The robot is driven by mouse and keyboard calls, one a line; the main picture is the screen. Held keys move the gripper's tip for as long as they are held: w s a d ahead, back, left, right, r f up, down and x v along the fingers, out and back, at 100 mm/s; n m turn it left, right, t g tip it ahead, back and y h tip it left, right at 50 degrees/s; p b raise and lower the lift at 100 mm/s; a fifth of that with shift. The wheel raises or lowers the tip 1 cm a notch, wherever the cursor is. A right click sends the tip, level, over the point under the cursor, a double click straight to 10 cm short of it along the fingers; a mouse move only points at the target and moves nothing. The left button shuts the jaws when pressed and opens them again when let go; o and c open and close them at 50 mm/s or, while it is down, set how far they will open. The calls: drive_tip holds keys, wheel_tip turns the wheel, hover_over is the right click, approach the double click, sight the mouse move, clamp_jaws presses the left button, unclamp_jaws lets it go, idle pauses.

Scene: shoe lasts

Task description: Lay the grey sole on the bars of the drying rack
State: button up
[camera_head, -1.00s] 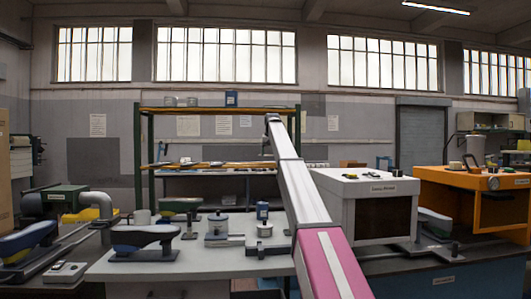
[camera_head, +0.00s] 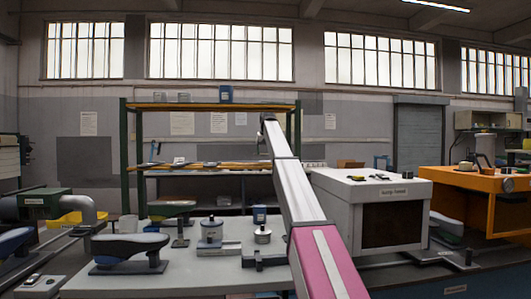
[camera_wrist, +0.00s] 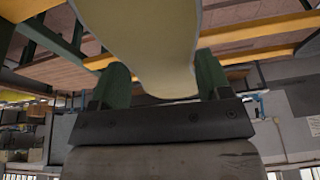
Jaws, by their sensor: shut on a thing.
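In the wrist view my gripper (camera_wrist: 163,78) is shut on a sole (camera_wrist: 152,38), with a green finger at each side of it. The sole shows a pale yellowish face and a thin grey edge; its far end runs out of the picture. In the head view my arm reaches forward and the gripper and sole cannot be made out. A rack with green posts and orange beams (camera_head: 215,106) stands at the back. Its middle shelf carries flat brown pieces (camera_head: 220,165); I cannot tell which part is the drying bars.
A white machine (camera_head: 340,212) and an orange machine (camera_head: 470,190) stand at the right.

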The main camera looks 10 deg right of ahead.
drive_tip(key=shift+f, duration=0.1)
drive_tip(key=shift+s+f, duration=0.25)
drive_tip(key=shift+f, duration=0.85)
drive_tip(key=shift+s+f, duration=0.2)
drive_tip(key=shift+f, duration=0.85)
drive_tip(key=shift+f, duration=0.15)
drive_tip(key=o, duration=1)
drive_tip(key=shift+r, duration=3.55)
